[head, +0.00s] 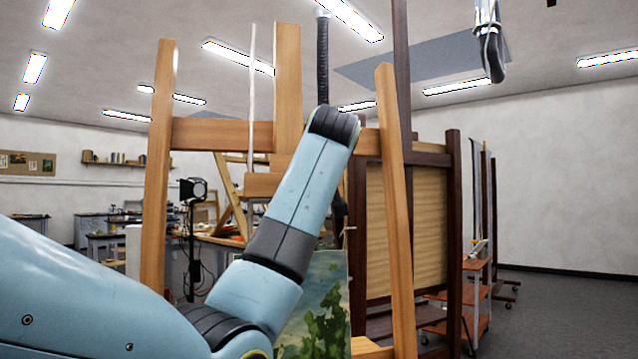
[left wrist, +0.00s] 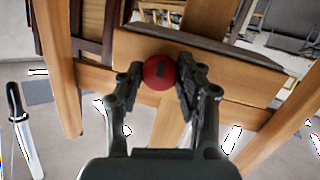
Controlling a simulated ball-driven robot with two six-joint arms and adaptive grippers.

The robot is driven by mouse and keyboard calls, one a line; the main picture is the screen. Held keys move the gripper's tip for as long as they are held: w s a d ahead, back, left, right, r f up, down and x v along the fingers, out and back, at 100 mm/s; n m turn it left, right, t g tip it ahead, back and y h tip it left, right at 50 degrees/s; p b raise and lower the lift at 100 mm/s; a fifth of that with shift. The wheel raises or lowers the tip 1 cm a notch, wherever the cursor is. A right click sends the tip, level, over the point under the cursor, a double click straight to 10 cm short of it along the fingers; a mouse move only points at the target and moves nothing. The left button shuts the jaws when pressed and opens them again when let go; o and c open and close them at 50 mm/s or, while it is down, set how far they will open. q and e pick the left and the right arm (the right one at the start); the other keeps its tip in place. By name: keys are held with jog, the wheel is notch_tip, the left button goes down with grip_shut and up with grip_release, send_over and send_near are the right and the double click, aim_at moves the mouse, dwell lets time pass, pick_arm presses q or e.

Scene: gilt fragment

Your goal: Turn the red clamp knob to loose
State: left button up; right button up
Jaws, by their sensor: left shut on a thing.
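The red clamp knob (left wrist: 158,72) is a round ball with a short dark mark on its face. In the left wrist view it sits on the wooden easel (left wrist: 222,82), in front of a crosspiece. My left gripper (left wrist: 161,76) is shut on the knob, with one dark finger on each side of it. In the head view the easel (head: 158,180) stands straight ahead. My left arm crosses in front of it and hides the knob and most of the gripper. My right gripper is in neither view.
A painted canvas (head: 318,310) stands low behind my arm. A dark-framed easel with a tan panel (head: 430,225) stands close on the right. A lamp on a stand (head: 193,190) and worktables are behind on the left. Open floor (head: 570,310) lies at the right.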

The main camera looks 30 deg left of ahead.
pick_arm(q)
jog(key=shift+r, duration=0.1)
jog(key=o, duration=1.1)
jog(key=shift+o, duration=0.2)
jog(key=v, duration=1.2)
